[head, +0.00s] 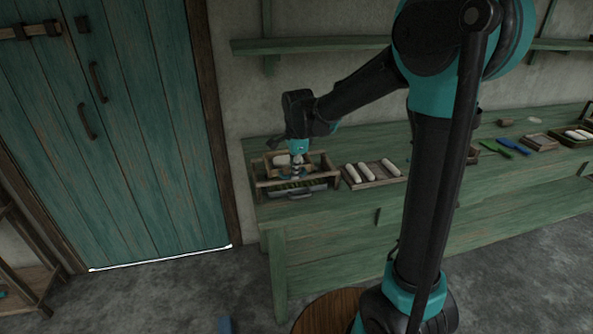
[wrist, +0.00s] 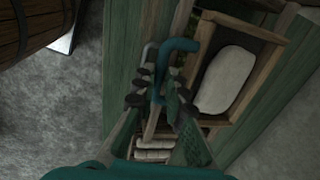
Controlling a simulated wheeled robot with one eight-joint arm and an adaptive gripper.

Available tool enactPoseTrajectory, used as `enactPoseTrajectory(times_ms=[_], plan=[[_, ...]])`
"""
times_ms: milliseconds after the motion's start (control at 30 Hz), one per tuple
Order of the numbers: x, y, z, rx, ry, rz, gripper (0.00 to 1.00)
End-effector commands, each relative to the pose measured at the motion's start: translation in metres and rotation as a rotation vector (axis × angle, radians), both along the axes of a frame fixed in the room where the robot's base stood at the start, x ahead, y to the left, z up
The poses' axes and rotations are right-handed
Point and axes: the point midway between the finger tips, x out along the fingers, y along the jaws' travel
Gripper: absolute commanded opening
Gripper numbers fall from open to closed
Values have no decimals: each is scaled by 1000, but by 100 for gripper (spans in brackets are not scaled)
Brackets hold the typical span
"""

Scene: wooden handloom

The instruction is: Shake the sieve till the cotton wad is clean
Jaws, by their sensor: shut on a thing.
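The sieve (wrist: 248,30), a wooden-framed box, is on the left end of the green bench. The cotton wad (wrist: 226,80), a pale rounded lump, lies inside its frame; in the head view the wad (head: 282,160) shows just left of my gripper (head: 297,172). In the wrist view my gripper (wrist: 163,92) is shut at the sieve's left side, beside the wad and not on it. Its fingers hide most of what they hold, which looks like part of the sieve. Any specks on the wad are too small to tell.
A tray (head: 350,182) with several white rolls stands right of the sieve. Green and blue tools (head: 513,146) and more trays (head: 541,142) lie farther right on the bench (head: 340,222). A shelf (head: 300,45) hangs above. A teal door (head: 130,130) is at left.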

Motion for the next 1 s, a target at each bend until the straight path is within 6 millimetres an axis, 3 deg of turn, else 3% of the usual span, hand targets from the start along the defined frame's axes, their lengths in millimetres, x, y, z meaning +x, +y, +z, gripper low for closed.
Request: enactPoseTrajectory(times_ms=[100, 300, 333, 500, 833, 1000], plan=[[-2, 9, 0, 0, 0, 2, 0], [-2, 9, 0, 0, 0, 0, 0], [-2, 9, 0, 0, 0, 0, 12], [-2, 9, 0, 0, 0, 0, 32], [-3, 8, 3, 0, 0, 0, 32], [-6, 7, 21, 0, 0, 0, 32]])
